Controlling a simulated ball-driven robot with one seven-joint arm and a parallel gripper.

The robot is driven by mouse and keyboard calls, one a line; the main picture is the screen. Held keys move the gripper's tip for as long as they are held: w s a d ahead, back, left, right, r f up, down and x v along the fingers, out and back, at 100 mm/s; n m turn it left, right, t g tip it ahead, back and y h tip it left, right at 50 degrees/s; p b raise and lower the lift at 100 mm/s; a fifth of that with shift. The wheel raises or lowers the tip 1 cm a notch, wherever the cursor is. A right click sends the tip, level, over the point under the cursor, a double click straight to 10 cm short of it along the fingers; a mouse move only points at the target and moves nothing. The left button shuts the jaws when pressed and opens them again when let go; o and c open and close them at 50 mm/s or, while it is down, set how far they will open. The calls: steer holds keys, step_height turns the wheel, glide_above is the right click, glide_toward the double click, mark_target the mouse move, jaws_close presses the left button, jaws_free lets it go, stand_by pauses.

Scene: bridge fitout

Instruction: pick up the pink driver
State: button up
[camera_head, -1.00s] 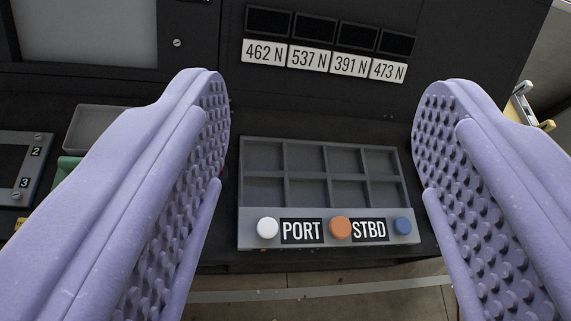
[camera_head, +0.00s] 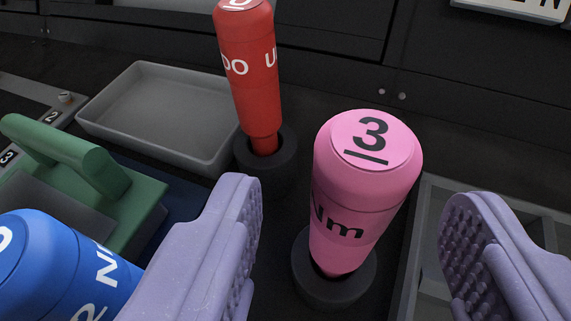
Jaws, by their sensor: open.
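The pink driver (camera_head: 362,195) stands in a round black holder (camera_head: 335,284), its top marked with an underlined 3 and "Nm" on its side. It leans slightly in the picture. My gripper (camera_head: 362,232) is open, with one lilac finger left of the driver and the other to its right. There is a gap on both sides, and neither finger appears to touch it. The driver's lower end is hidden inside the holder.
A red driver (camera_head: 249,75) stands in another black holder (camera_head: 267,165) behind left. A green-handled object (camera_head: 75,165) and an empty grey tray (camera_head: 160,115) lie left. A grey compartment tray (camera_head: 425,210) lies right.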

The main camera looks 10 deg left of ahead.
steer(key=b+x, duration=0.1)
steer(key=x, duration=0.1)
steer(key=f+b+x, duration=0.1)
steer(key=b+x, duration=0.1)
steer(key=x, duration=0.1)
steer(key=shift+w+d, duration=0.1)
steer(key=shift+w, duration=0.35)
steer(key=shift+c, duration=0.3)
jaws_close()
steer(key=shift+r, duration=0.1)
step_height(320, 180, up, 10)
steer(key=p, duration=0.5)
